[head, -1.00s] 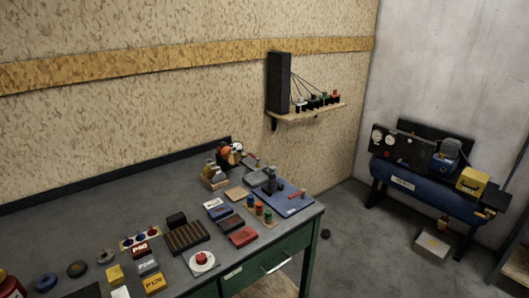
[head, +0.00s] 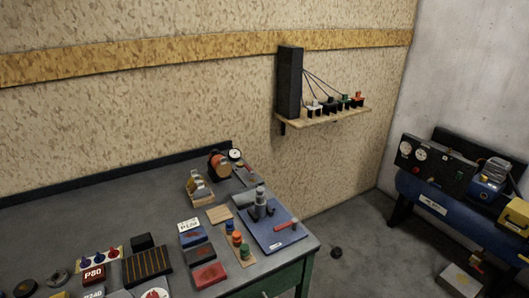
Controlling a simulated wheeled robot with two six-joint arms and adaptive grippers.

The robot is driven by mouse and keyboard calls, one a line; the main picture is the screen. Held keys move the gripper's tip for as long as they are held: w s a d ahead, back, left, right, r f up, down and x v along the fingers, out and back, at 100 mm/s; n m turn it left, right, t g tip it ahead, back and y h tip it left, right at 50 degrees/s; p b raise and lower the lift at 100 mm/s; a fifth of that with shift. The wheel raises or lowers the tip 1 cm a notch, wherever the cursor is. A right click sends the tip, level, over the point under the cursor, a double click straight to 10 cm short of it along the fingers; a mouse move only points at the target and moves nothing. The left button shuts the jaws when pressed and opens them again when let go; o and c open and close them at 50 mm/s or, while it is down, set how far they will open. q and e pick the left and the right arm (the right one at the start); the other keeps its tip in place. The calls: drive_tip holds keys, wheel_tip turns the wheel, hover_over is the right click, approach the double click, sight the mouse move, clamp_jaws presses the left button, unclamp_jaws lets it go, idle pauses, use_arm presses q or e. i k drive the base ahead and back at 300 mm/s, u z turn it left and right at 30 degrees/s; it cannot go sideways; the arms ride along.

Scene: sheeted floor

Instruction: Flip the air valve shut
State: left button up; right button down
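A small red lever-like piece (head: 286,225) lies on a blue board (head: 274,239) at the right end of the green bench; it may be the air valve's handle, but it is too small to tell. A dark grey upright fitting (head: 260,205) stands on the same board. A blue compressor tank (head: 440,212) with a black gauge panel (head: 428,165) stands by the right wall; no valve handle can be made out on it. Neither of my grippers is in view.
The bench top (head: 110,205) holds sanding blocks, coloured-lid jars (head: 237,240) and a dark ridged block (head: 148,266). A wall shelf (head: 325,117) carries a black box and small items.

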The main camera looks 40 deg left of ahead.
sight(252, 172)
drive_tip(key=i, duration=3.6)
drive_tip(key=u, duration=4.4)
drive_tip(key=i, duration=0.5)
drive_tip(key=u, duration=0.05)
